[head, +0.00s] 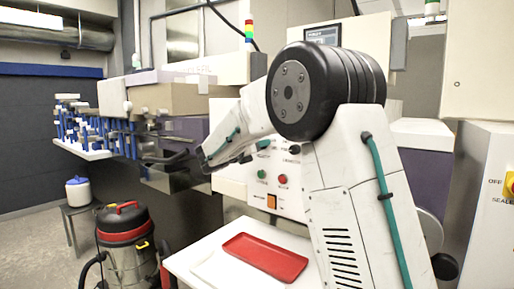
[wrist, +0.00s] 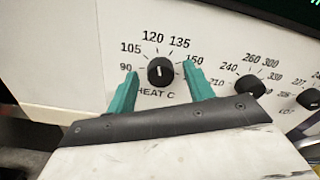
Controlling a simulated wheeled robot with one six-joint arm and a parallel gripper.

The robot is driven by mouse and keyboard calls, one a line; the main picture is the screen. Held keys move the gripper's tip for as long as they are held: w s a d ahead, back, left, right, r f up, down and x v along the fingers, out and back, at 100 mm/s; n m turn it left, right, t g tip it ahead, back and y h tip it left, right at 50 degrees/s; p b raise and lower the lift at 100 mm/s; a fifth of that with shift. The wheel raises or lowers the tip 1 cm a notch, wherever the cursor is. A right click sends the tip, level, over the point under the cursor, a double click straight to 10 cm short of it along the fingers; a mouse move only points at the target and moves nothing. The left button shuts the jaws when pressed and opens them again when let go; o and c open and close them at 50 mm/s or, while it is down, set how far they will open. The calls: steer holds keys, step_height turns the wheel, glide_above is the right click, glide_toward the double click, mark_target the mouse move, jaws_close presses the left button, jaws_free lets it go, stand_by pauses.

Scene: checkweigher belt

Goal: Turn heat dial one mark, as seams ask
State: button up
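The heat dial (wrist: 161,72) is a round black knob with a white pointer line on a white panel. Its printed scale reads 90, 105, 120, 135 and 150, with "HEAT C" below. The pointer line looks close to upright in the wrist view; I cannot tell exactly which mark it meets. My gripper (wrist: 160,69) has its teal fingers apart, one on each side of the dial, with white panel showing between each finger and the knob. In the head view my arm hides the dial. No seams can be made out.
Below are a green button (head: 262,174), a red button (head: 282,179) and an orange switch (head: 271,201). An empty-looking red tray (head: 265,257) lies on a white surface. A vacuum (head: 125,235) stands left.

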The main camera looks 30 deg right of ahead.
steer(key=v, duration=0.7)
steer(key=shift+s+a, duration=0.15)
steer(key=shift+a, duration=0.2)
steer(key=s+a+f+m+g+y, duration=0.1)
steer(key=s+f+m+g+y, duration=0.2)
steer(key=s+f+m, duration=0.4)
steer(key=s+f+m+g+y, duration=0.3)
steer(key=s+f+m, duration=0.3)
steer(key=s, duration=0.4)
steer(key=s+a+f+m+y, duration=0.1)
steer(key=s+a+m+y, duration=0.2)
steer(key=s, duration=0.5)
steer(key=s+a+m+y, duration=0.4)
steer(key=s+a+m, duration=0.2)
steer(key=s, duration=0.3)
steer(key=s+a+f+m+t+y, duration=0.1)
steer(key=s+a+m+y, duration=0.3)
steer(key=s, duration=0.4)
steer(key=shift+s+a+f+m, duration=0.2)
steer(key=shift+s+f+m, duration=0.1)
steer(key=shift+s+m, duration=0.1)
